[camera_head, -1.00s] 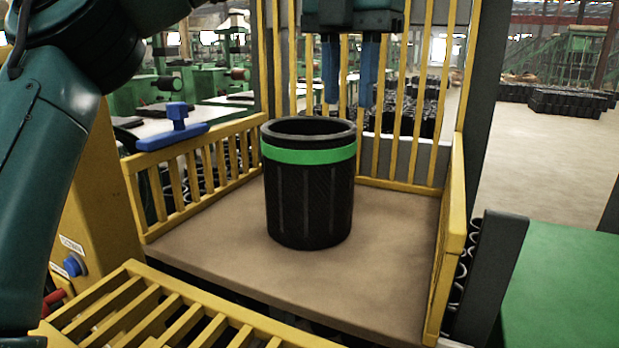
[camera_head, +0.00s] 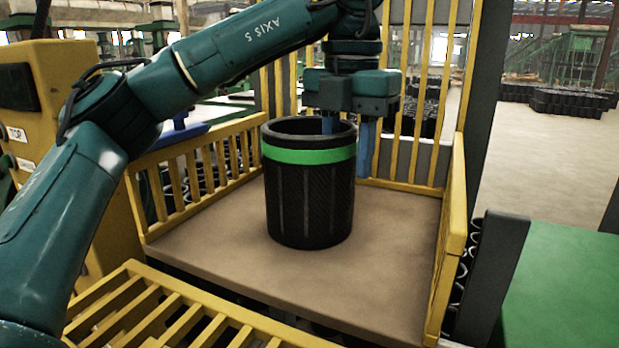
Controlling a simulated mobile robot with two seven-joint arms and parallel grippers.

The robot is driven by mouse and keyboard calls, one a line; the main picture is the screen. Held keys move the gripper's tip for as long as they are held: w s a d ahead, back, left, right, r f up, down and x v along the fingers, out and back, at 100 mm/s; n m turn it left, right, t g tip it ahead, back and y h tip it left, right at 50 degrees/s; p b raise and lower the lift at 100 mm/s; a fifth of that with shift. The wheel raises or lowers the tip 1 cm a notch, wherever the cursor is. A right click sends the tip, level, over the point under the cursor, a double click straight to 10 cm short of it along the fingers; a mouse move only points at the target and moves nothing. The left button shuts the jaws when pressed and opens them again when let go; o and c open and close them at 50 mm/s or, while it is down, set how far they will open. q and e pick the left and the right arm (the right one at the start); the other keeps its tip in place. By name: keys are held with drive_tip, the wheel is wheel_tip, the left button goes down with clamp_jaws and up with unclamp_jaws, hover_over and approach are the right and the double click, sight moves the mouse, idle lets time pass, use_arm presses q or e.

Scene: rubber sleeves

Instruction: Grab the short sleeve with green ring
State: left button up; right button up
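The short black sleeve with a green ring (camera_head: 309,199) stands upright on the brown floor of the yellow-railed cage (camera_head: 390,262). Its open top faces up and the green band runs just below the rim. My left gripper (camera_head: 348,140) points down at the sleeve's right rim. One blue finger dips inside the sleeve's mouth, and the other hangs outside, to the right of the wall. The fingers are apart, with the rim between them. I cannot see them pressing on the wall. My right gripper is not in view.
Yellow rails (camera_head: 205,168) stand at the left, back and right of the sleeve. A yellow slatted rail (camera_head: 170,312) lies in front. A green surface (camera_head: 570,285) is at the right. The cage floor around the sleeve is free.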

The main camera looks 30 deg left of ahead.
use_arm(q)
drive_tip(key=shift+c, duration=0.5)
clamp_jaws()
drive_tip(key=shift+r, duration=0.1)
idle(0.8)
